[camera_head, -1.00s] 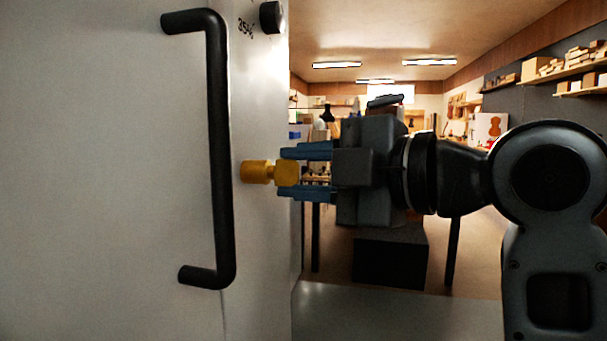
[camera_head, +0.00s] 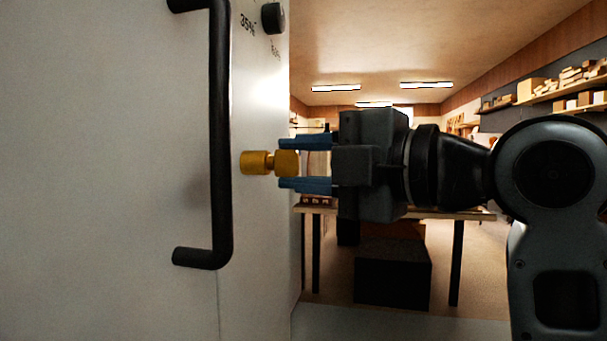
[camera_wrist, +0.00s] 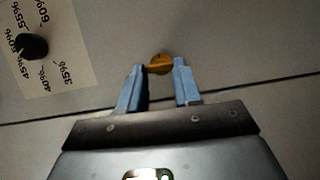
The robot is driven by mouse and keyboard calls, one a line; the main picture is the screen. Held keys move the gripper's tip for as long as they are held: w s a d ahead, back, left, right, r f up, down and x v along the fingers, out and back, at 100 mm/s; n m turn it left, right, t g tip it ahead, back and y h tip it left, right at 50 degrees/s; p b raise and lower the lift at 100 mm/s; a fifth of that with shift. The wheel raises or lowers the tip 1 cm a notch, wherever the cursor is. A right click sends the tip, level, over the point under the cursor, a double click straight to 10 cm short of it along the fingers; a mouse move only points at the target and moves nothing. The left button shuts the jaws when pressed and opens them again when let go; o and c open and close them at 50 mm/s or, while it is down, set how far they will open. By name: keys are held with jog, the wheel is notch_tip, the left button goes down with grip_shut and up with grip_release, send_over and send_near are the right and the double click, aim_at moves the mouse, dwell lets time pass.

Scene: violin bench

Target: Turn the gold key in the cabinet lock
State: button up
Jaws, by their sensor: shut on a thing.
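The gold key (camera_head: 256,162) sticks out of the white cabinet front (camera_head: 110,170), right of the black bar handle (camera_head: 221,120). It also shows in the wrist view (camera_wrist: 159,63), between my two blue fingertips. My gripper (camera_head: 290,164) comes from the right, with one finger above and one below the key's wide head. It is shut on the key's head. The lock itself is hidden behind the key's round collar.
A black dial knob (camera_head: 273,18) with percent marks sits above the key; it also shows in the wrist view (camera_wrist: 32,46). The handle stands out close left of the key. A workbench (camera_head: 455,214) stands in the room behind my gripper.

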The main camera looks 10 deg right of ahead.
dwell(0.4)
jog(key=o, duration=1)
